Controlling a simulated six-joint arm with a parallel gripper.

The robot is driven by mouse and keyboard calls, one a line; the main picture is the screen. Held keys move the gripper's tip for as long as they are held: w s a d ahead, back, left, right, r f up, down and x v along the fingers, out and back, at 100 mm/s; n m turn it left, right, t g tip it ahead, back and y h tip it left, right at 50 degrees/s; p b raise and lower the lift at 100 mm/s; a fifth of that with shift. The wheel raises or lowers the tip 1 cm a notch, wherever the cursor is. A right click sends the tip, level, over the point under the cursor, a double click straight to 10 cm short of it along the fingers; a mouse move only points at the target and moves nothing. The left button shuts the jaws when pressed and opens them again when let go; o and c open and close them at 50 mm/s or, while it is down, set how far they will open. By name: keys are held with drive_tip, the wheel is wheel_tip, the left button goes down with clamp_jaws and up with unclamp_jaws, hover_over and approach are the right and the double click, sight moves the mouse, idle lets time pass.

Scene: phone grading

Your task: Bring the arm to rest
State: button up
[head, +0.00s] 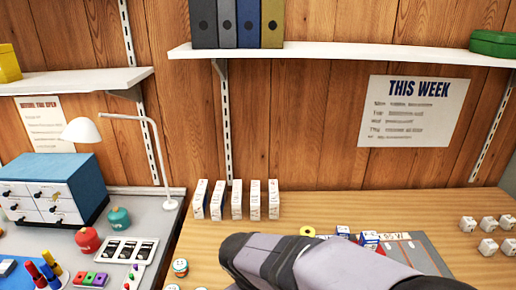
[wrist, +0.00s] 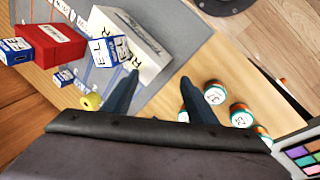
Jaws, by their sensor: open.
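My gripper (wrist: 160,76) shows in the wrist view as two dark fingers spread apart, with nothing held between them. Beyond the fingertips are a white box with letters on it (wrist: 150,66) and bare wooden table. I cannot tell how high the fingers are above the table. In the head view my arm crosses the lower right, over the wooden table (head: 215,240); the fingers do not show there.
A grey mat (wrist: 182,30) holds a red box (wrist: 50,42) and small blue-and-white boxes (wrist: 18,50). Several round labelled jars (wrist: 215,93) stand right of the fingers. Several upright white boxes (head: 237,200) stand near the wall. A lamp (head: 82,131) stands at left.

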drive_tip(key=s+a+r+m+g+y+p, duration=0.1)
drive_tip(key=s+r+m+y+p, duration=0.2)
drive_tip(key=m, duration=0.5)
drive_tip(key=s+a+r+m+y+p, duration=0.1)
drive_tip(key=r+m+y+p, duration=0.2)
drive_tip(key=m, duration=0.5)
drive_tip(key=s+d+f+n+h, duration=0.1)
drive_tip(key=s+d+f+n, duration=0.1)
drive_tip(key=d+n, duration=0.3)
drive_tip(key=s+d+f+n+g+h, duration=0.1)
drive_tip(key=s+d+n+h, duration=0.1)
drive_tip(key=d+n, duration=0.3)
drive_tip(key=s+d, duration=0.1)
drive_tip(key=d, duration=0.2)
drive_tip(key=shift+d+f+g, duration=0.3)
drive_tip(key=shift+d+f, duration=0.05)
drive_tip(key=shift+f, duration=0.05)
